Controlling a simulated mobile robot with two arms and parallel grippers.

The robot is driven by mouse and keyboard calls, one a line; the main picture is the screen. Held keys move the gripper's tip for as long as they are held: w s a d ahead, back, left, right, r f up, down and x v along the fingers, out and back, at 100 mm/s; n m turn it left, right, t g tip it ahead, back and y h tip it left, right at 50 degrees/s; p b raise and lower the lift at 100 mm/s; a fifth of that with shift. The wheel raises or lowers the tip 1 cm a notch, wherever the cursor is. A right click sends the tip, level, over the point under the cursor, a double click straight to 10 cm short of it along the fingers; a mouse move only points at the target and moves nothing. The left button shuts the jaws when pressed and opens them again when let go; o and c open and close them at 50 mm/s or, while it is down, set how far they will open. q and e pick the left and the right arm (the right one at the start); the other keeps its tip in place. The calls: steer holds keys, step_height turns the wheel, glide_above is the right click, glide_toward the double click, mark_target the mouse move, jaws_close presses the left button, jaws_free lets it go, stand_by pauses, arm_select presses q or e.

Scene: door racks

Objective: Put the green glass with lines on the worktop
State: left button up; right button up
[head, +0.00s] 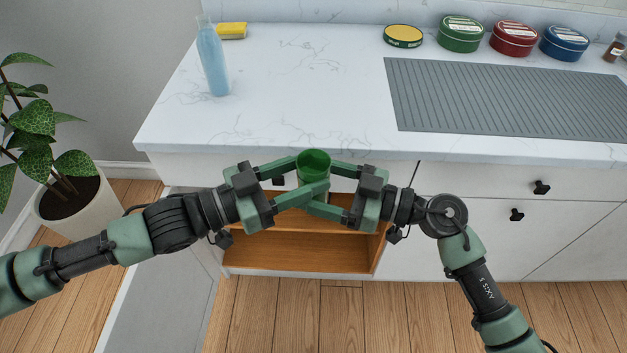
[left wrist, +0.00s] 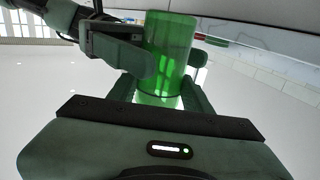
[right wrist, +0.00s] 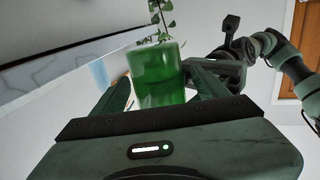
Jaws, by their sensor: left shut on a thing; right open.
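The green glass (head: 314,163) is held in front of the worktop's front edge, at about the height of the edge in the head view. My left gripper (head: 312,178) is shut on the glass. My right gripper (head: 318,190) is open, with its fingers around the glass from the other side. The glass also shows between the fingers in the left wrist view (left wrist: 169,55) and in the right wrist view (right wrist: 157,76). I cannot make out its lines clearly. The white marbled worktop (head: 290,110) lies just beyond both grippers.
A blue bottle (head: 213,62) and a yellow sponge-like block (head: 232,31) stand at the worktop's left. Several round tins, one a yellow tin (head: 403,36), stand at the back. A grey ribbed mat (head: 510,98) covers the right. The front middle is clear. An open wooden shelf (head: 290,255) is below.

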steer(key=c, duration=1.4)
arm_select(q)
steer(key=o, duration=1.6)
arm_select(e)
steer(key=shift+c, duration=1)
arm_select(q)
steer(key=shift+a, duration=0.1)
